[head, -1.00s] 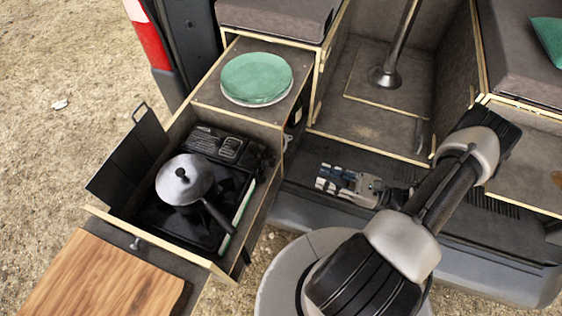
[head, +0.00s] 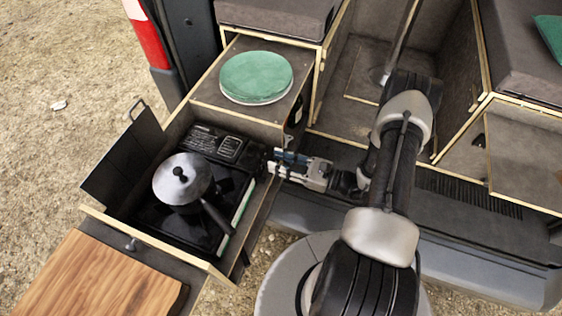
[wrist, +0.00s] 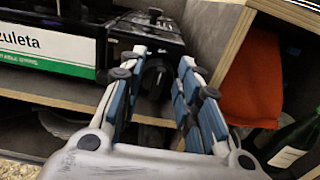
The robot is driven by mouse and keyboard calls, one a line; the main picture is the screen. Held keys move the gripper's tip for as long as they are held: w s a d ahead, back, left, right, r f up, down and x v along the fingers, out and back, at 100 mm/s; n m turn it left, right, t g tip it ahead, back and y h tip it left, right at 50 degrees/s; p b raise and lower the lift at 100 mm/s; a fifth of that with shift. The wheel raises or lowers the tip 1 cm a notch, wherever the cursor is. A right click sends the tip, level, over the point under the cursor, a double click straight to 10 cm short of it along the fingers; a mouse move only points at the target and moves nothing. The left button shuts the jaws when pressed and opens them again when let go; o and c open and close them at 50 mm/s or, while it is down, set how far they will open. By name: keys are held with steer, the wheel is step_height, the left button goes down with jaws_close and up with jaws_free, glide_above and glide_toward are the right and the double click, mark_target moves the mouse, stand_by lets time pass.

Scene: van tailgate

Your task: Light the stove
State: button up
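The black stove (head: 160,222) sits in an open pull-out compartment at the left of the head view, with a lidded metal pan (head: 181,180) on it. Its side with a white and green label (wrist: 45,50) shows in the wrist view. A dark control knob (wrist: 156,74) on that side shows between my fingers. My gripper (head: 272,161) is at the stove's right side in the head view, where the knob is hidden. In the wrist view my gripper (wrist: 162,60) is open, its blue-padded fingers on either side of the knob. I cannot tell whether they touch it.
Wooden edges of the compartment (wrist: 235,45) stand close to the right of my fingers. An orange item (wrist: 250,90) and a green bottle (wrist: 295,145) lie beyond. A green round cushion (head: 256,77) tops the box behind. A wooden board (head: 100,280) is in front.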

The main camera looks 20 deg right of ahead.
steer(key=shift+c, duration=0.2)
jaws_close()
steer(key=shift+n, duration=0.4)
steer(key=n+b, duration=0.2)
steer(key=n, duration=0.5)
steer(key=f+n+b, duration=0.1)
steer(key=n+b, duration=0.1)
steer(key=n, duration=0.6)
steer(key=s+f+n+b, duration=0.1)
steer(key=n+b, duration=0.1)
steer(key=n, duration=0.6)
steer(key=shift+a+f+b, duration=0.15)
steer(key=shift+a+b, duration=0.15)
steer(key=shift+a, duration=0.1)
steer(key=shift+n, duration=0.3)
